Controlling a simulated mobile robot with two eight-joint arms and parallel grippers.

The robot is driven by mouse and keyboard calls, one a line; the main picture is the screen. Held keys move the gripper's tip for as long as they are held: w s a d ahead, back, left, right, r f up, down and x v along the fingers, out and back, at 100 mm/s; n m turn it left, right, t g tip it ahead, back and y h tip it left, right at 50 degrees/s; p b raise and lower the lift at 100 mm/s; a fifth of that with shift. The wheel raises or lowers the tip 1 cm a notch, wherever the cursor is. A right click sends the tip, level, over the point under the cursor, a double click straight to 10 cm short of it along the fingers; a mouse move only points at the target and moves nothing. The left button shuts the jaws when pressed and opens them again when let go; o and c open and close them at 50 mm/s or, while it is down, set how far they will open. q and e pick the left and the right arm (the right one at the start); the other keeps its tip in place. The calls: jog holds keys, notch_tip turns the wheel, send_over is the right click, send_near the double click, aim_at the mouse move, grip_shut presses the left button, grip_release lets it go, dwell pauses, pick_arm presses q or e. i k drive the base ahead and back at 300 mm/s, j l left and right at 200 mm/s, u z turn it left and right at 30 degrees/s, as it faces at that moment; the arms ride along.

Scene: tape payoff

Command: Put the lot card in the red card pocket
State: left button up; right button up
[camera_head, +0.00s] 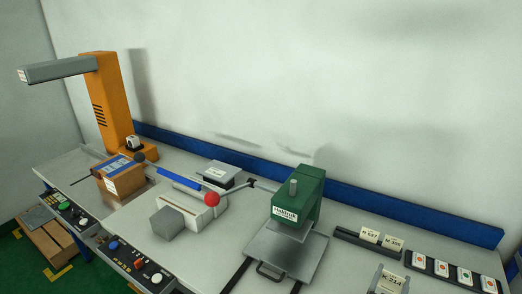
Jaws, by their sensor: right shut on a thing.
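A pale card (391,283) with dark print that seems to end in 214 stands at the bottom right edge. My right gripper (392,274) is there, cut off by the edge, with grey parts on both sides of the card; it is shut on the card. The card is above or in front of the bench, and its height is hard to tell. Two other pale lot cards, one on the left (370,235) and one on the right (393,243), stand in a dark rack (345,235) behind it. I see no red card pocket. My left gripper is not in view.
A green press (299,200) with a grey plate (268,247) stands left of the card. A red-knobbed lever (211,199), an orange lamp post (107,100) and button panels (138,265) are further left.

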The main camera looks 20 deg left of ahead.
aim_at(97, 175)
jog(key=j+z, duration=0.1)
jog(key=z, duration=0.35)
jog(key=j+z, duration=0.1)
jog(key=z, duration=0.4)
jog(key=j+z, duration=0.1)
jog(key=z, duration=0.35)
jog(key=k+z, duration=0.15)
jog(key=z, duration=0.35)
jog(key=j+z, duration=0.1)
jog(key=z, duration=0.35)
jog(key=k+z, duration=0.1)
jog(key=z, duration=0.4)
jog(key=k+j+z, duration=0.1)
jog(key=k+z, duration=0.35)
jog(key=k, duration=0.4)
jog(key=k+j+u, duration=0.1)
jog(key=k, duration=0.75)
jog(key=k+j+u, duration=0.1)
jog(key=k+u, duration=0.3)
jog(key=k, duration=0.5)
jog(key=k+u, duration=0.2)
jog(key=u, duration=0.15)
jog(key=k+u, duration=0.3)
jog(key=k+j+u, duration=0.1)
jog(key=u, duration=0.25)
jog(key=k+j+u, duration=0.15)
jog(key=u, duration=1.3)
